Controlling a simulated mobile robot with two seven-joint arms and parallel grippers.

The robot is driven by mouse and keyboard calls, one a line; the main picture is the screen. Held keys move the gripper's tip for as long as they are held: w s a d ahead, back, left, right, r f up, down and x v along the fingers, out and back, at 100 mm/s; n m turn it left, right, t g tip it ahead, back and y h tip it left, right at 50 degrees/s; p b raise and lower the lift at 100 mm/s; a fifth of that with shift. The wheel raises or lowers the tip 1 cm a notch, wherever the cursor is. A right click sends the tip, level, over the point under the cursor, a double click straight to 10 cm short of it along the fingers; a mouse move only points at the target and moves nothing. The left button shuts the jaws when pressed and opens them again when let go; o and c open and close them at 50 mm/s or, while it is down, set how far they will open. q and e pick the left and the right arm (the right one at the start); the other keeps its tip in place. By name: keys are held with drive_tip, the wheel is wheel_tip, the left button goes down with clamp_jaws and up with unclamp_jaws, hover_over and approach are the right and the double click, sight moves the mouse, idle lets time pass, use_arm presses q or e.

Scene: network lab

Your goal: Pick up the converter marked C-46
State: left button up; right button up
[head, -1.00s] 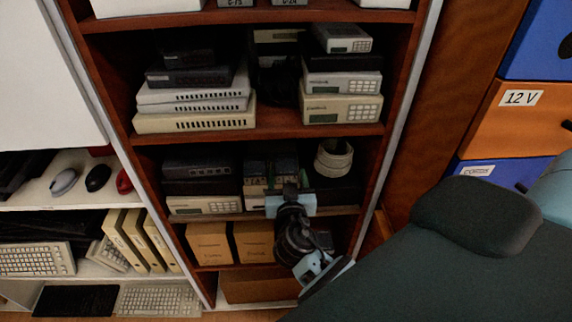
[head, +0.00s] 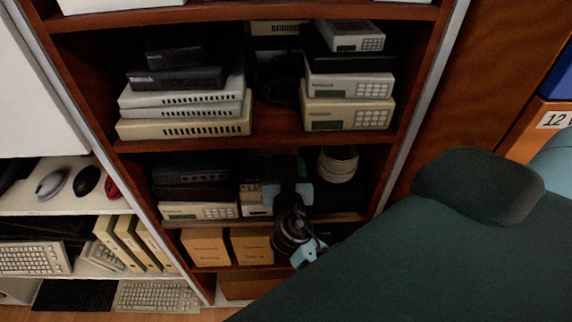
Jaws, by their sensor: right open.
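I cannot read a C-46 mark on anything in view. My right gripper (head: 287,190) reaches into the lower shelf bay of the brown rack, its pale blue fingers apart. Just left of it and partly behind it stand small box-shaped devices (head: 254,190) with pale fronts, which may be converters; their marks are too small to read. The gripper hides part of this group. I cannot tell whether it touches any of them. My left gripper is not in view.
Left of the small devices are a stacked beige keypad unit (head: 198,211) and dark boxes (head: 190,173). A coil of pale cable (head: 338,165) lies to the right. Cardboard boxes (head: 205,247) stand below. The shelf board (head: 280,141) above and the rack's right side (head: 400,130) bound the bay.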

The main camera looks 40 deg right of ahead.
sight(287, 168)
drive_tip(key=shift+s+a+r, duration=0.1)
drive_tip(key=shift+s+a, duration=0.05)
drive_tip(key=shift+s, duration=0.05)
drive_tip(key=shift+c, duration=0.7)
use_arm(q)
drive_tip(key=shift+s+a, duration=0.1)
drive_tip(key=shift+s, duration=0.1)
use_arm(e)
drive_tip(key=c, duration=0.7)
drive_tip(key=shift+r, duration=0.1)
